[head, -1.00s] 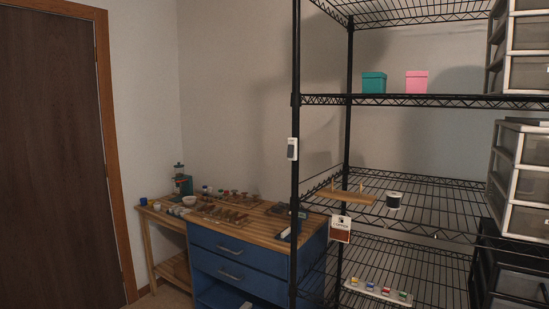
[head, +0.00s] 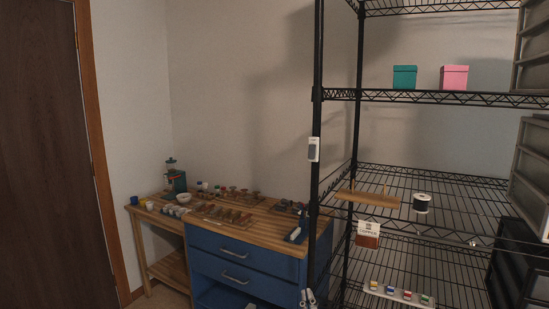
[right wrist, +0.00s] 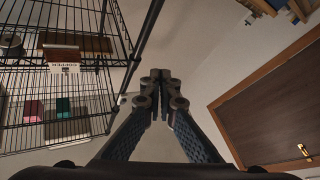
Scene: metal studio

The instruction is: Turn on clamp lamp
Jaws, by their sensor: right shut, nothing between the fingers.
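I cannot make out a clamp lamp in either view. A small white device with a grey face (head: 313,149) is fixed to the shelf's front left post; it may be a switch or remote. My right gripper (head: 308,294) shows only in part at the bottom edge of the head view, well below the device. In the right wrist view the right gripper (right wrist: 160,76) is shut and empty, its fingertips together, with the post to the left. My left gripper is not in view.
A black wire shelf (head: 420,98) fills the right, with a teal box (head: 404,77), a pink box (head: 454,77), a wooden board (head: 368,198) and a black spool (head: 422,204). A blue workbench (head: 236,248) stands left of it. A brown door (head: 38,150) is at far left.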

